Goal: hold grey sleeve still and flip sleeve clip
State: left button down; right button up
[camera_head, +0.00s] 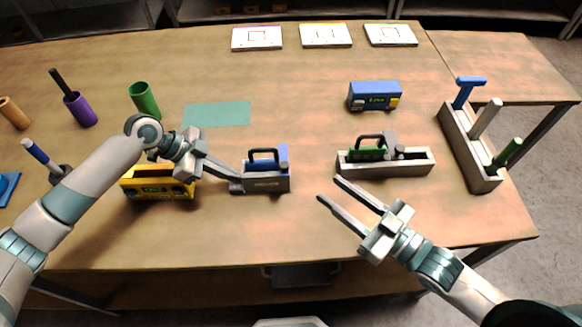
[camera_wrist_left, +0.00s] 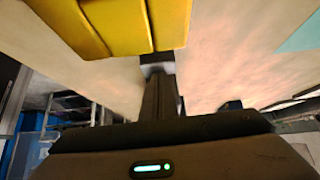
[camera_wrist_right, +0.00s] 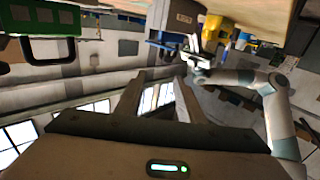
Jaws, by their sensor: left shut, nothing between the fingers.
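The grey sleeve (camera_head: 267,184) stands mid-table in the head view, with a blue block (camera_head: 280,153) rising behind its front wall. A dark looped piece (camera_head: 262,155) stands on top; I cannot tell whether it is the sleeve clip or a handle. My left gripper (camera_head: 238,186) is shut and empty, with its fingertips at the sleeve's left end; contact is unclear. Its closed fingers also show in the left wrist view (camera_wrist_left: 160,95). My right gripper (camera_head: 329,190) is open and empty, to the right of the sleeve and apart from it.
A yellow box (camera_head: 158,190) lies under my left wrist. A long grey tray (camera_head: 400,168) holding a green block (camera_head: 369,154) lies beyond my right gripper. A blue box (camera_head: 374,91), a peg rack (camera_head: 463,139) and a teal mat (camera_head: 216,115) are further around. The front table strip is clear.

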aim_at(288, 168)
jog(key=shift+s+a+f, duration=0.15)
jog(key=shift+s+a, duration=0.35)
jog(key=shift+s, duration=0.15)
jog(key=shift+w, duration=0.15)
jog(key=x, duration=1.1)
jog(key=shift+w+a, duration=0.2)
jog(key=shift+a, duration=0.15)
grip_shut()
